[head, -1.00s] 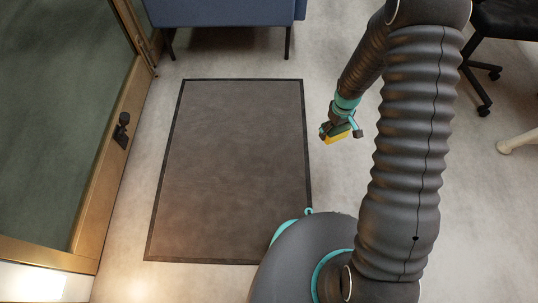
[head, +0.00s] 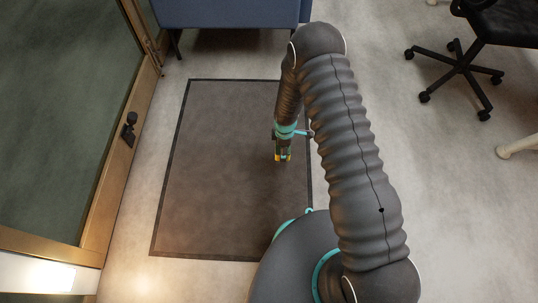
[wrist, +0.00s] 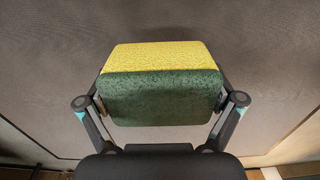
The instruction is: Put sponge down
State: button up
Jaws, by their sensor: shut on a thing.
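The sponge (wrist: 160,95) is yellow with a dark green side. In the wrist view it sits between both fingers of my gripper (wrist: 160,103), with the yellow part on the far side. In the head view my gripper (head: 283,152) is shut on the sponge (head: 283,157), over the right part of the dark floor mat (head: 220,180). Only a small yellow and green bit of the sponge shows there. I cannot tell how high it is above the mat.
A glass door with a wooden frame (head: 113,165) and a dark handle stands at the left. A blue sofa (head: 225,12) is at the top. A black wheeled chair (head: 470,62) is at the upper right. Most of the mat is bare.

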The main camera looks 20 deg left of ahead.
send_over(269, 158)
notch_tip(269, 158, down, 3)
jog(key=shift+f, duration=2.2)
jog(key=shift+f+b, duration=0.2)
jog(key=shift+b, duration=0.2)
jog(key=o, duration=0.9)
jog(key=shift+r, duration=0.1)
notch_tip(269, 158, up, 12)
jog(key=shift+r+p, duration=0.1)
jog(key=shift+p, duration=0.4)
